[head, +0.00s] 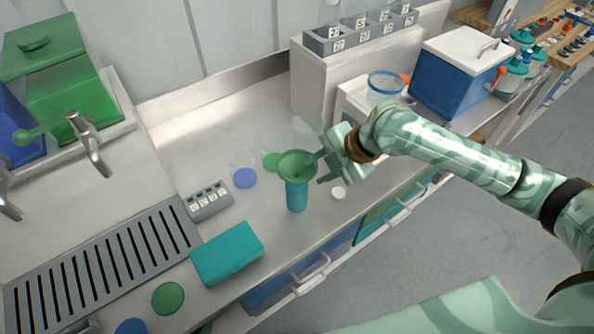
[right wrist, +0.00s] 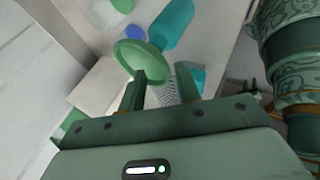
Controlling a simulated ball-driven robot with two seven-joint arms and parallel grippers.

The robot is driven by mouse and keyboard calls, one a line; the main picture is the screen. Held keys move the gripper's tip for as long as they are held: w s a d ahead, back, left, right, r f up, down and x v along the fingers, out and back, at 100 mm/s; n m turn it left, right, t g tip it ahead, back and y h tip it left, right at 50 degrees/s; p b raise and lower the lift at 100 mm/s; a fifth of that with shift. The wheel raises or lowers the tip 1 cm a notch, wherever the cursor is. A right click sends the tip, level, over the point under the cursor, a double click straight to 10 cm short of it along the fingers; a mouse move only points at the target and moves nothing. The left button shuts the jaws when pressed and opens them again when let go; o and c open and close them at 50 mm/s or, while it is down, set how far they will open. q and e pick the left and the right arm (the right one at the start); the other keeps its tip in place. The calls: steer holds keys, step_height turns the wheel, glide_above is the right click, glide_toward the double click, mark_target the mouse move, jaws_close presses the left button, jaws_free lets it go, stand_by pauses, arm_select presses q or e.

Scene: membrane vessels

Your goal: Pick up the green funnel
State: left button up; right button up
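The green funnel (head: 291,160) sits mouth up on top of a teal bottle (head: 297,195), which stands upright on the counter. The funnel (right wrist: 128,57) and the teal bottle (right wrist: 172,22) also show in the right wrist view. My right gripper (head: 318,167) is at the right side of the funnel; one finger overlaps its rim in the head view. In the right wrist view my right gripper (right wrist: 160,77) has its fingers spread apart, with the funnel's rim just beyond the left fingertip. Whether it touches, I cannot tell. My left gripper is not in view.
A teal box (head: 227,253) and a grey labelled block (head: 208,201) are left of the bottle. A blue disc (head: 245,178), a green disc (head: 271,162) and a white disc (head: 338,193) lie near it. A raised white block (head: 345,75) with a vial rack stands behind.

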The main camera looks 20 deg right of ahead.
mark_target(310, 174)
steer(key=x, duration=0.4)
steer(key=shift+s+b, duration=0.1)
steer(key=shift+b, duration=0.2)
steer(key=shift+s, duration=0.1)
jaws_close()
step_height(310, 174, up, 10)
steer(key=shift+r+p, duration=0.1)
steer(key=shift+p, duration=1.15)
